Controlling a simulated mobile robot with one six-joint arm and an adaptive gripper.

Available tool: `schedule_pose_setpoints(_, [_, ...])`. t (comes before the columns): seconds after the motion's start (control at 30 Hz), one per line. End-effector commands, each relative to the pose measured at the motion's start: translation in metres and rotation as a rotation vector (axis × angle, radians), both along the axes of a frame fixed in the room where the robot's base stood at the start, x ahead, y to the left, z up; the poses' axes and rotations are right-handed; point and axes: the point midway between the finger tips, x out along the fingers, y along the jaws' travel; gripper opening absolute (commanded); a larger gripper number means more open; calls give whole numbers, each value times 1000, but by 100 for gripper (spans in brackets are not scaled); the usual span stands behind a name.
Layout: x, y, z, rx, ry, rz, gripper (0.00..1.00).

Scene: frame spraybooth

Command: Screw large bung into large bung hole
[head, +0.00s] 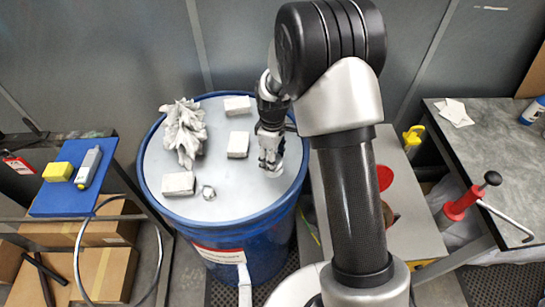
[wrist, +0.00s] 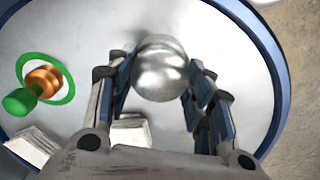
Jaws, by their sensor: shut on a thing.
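My gripper (wrist: 160,85) is shut on a shiny silver rounded piece, which looks like the large bung (wrist: 160,72). The fingers stand on either side of it, over the grey lid of the blue drum (wrist: 245,75). In the head view my gripper (head: 270,163) is low over the right part of the drum lid (head: 225,208). I cannot tell whether the bung is touching the lid, and the hole below it is hidden. In the wrist view a green ring (wrist: 68,92) surrounds a brass-coloured fitting (wrist: 44,80) with a green end on the lid.
A crumpled rag (head: 184,132), white blocks (head: 178,184) and a small silver piece (head: 208,192) lie on the lid. A blue tray (head: 60,199) with a yellow block stands left. A grey bench (head: 480,135) and a red tool (head: 460,204) are at right.

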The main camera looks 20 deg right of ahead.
Motion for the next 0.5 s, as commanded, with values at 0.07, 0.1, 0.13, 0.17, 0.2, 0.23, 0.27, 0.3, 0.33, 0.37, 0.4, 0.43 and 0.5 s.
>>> schedule_pose_setpoints(0.07, [1, 0, 0, 0, -2, -2, 28])
schedule_pose_setpoints(0.1, [1, 0, 0, 0, -2, -13, 28])
schedule_pose_setpoints(0.13, [1, 0, 0, 0, -2, -31, 28])
schedule_pose_setpoints(0.17, [1, 0, 0, 0, -2, -58, 28])
schedule_pose_setpoints(0.2, [1, -1, 0, -1, -2, -106, 28])
schedule_pose_setpoints(0.23, [1, -1, 0, -1, -2, -148, 28])
schedule_pose_setpoints(0.27, [1, -1, 0, -1, -2, -191, 28])
schedule_pose_setpoints(0.3, [1, -1, 0, -1, -2, -245, 28])
schedule_pose_setpoints(0.33, [1, -1, 0, 0, -3, -283, 28])
schedule_pose_setpoints(0.37, [1, -1, 0, 0, -3, -315, 28])
schedule_pose_setpoints(0.4, [1, -1, 0, 0, -3, -352, 28])
schedule_pose_setpoints(0.43, [1, -1, 0, -1, -4, -372, 28])
schedule_pose_setpoints(0.5, [1, -1, 0, -1, -4, -400, 28])
